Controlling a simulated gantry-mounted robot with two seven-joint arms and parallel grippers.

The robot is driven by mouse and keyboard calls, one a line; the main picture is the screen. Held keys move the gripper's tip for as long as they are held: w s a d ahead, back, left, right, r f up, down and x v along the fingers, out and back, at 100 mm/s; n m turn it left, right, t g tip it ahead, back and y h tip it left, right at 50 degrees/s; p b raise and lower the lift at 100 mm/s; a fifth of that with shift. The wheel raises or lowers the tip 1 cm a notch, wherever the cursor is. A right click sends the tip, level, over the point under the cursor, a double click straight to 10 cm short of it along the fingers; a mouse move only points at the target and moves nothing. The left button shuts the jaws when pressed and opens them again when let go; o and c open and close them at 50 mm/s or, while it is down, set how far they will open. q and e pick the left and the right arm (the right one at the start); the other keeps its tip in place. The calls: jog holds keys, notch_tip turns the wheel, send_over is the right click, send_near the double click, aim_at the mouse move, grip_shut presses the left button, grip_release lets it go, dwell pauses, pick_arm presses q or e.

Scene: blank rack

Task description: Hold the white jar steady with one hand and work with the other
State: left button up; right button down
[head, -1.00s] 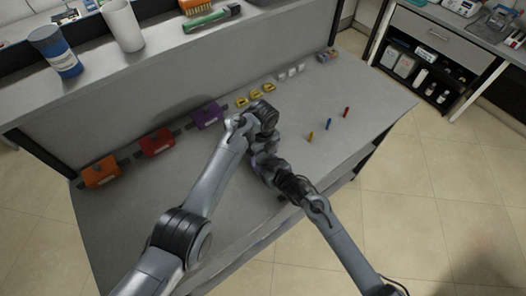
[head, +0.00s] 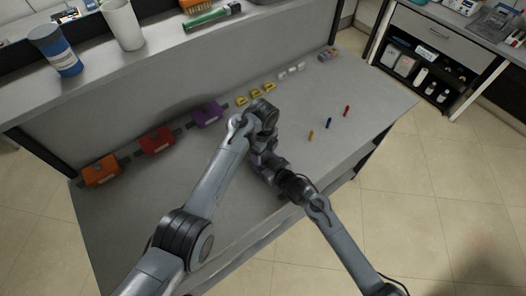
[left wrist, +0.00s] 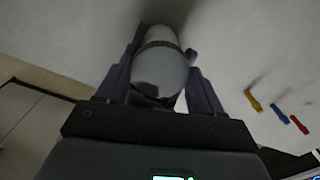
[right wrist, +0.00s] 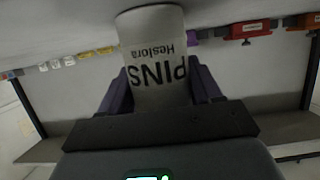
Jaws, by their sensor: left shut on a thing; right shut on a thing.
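The white jar (right wrist: 155,55) fills the space between the fingers of my right gripper (right wrist: 160,80) in the right wrist view. Its label reads "PINS Heslora" and appears upside down. My right gripper is shut on it. In the left wrist view, my left gripper (left wrist: 163,62) is shut around a rounded pale grey end of the jar (left wrist: 160,72), with a dark band behind it and a whiter part beyond. I cannot tell whether this end is a separate lid. In the head view my arms hide the jar and both fingertips.
Orange (head: 101,172), red (head: 156,141) and purple (head: 207,114) blocks line the back. Small yellow pieces (head: 255,92) follow. The bench's front left is clear.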

pick_arm(q)
jog(key=o, duration=1.2)
jog(key=shift+c, duration=0.2)
jog(key=shift+r, duration=2.3)
jog(key=shift+c, duration=0.3)
jog(key=shift+r+m, duration=1.45)
jog(key=shift+m, duration=0.05)
jog(key=shift+f, duration=3.8)
jog(key=shift+c, duration=0.4)
